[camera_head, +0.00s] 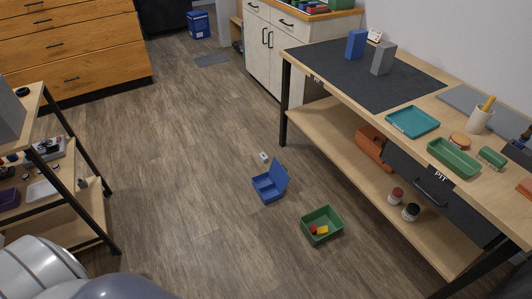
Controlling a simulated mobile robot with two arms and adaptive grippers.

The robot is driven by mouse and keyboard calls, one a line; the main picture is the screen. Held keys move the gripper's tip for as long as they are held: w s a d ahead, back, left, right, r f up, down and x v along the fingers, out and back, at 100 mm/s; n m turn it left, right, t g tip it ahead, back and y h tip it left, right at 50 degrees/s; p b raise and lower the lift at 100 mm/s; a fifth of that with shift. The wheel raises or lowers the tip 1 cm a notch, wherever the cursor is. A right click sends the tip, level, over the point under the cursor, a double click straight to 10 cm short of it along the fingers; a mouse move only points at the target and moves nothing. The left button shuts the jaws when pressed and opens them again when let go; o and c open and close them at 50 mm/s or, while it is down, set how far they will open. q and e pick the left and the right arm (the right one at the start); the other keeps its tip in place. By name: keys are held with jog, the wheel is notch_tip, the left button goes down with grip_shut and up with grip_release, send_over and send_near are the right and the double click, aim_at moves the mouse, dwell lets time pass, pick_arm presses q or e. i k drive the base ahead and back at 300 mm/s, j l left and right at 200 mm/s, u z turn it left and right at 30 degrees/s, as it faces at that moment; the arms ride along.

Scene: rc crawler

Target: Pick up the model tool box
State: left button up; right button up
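I cannot tell for certain which thing is the model tool box. A small blue box (266,190) with its lid raised on the right side lies open on the wooden floor, near the middle of the view. A larger orange-brown case (371,150) stands on the lower shelf of the workbench, partly hidden by the bench's drawer. Neither gripper is in view. Only grey-white rounded parts of mine show at the bottom left.
A green bin (307,231) with small red and yellow blocks and a tiny white item (264,157) are on the floor. The workbench (440,80) fills the right side. A shelf rack (72,125) stands left. The floor between is mostly free.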

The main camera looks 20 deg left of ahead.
aim_at(262, 156)
jog(key=i+j+z, duration=0.1)
jog(key=i+j, duration=0.4)
jog(key=j, duration=0.25)
jog(key=i+j+z, duration=0.15)
jog(key=i+j, duration=0.3)
jog(key=j, duration=0.35)
jog(key=i+j+z, duration=0.15)
jog(key=j, duration=0.25)
jog(key=i, duration=0.05)
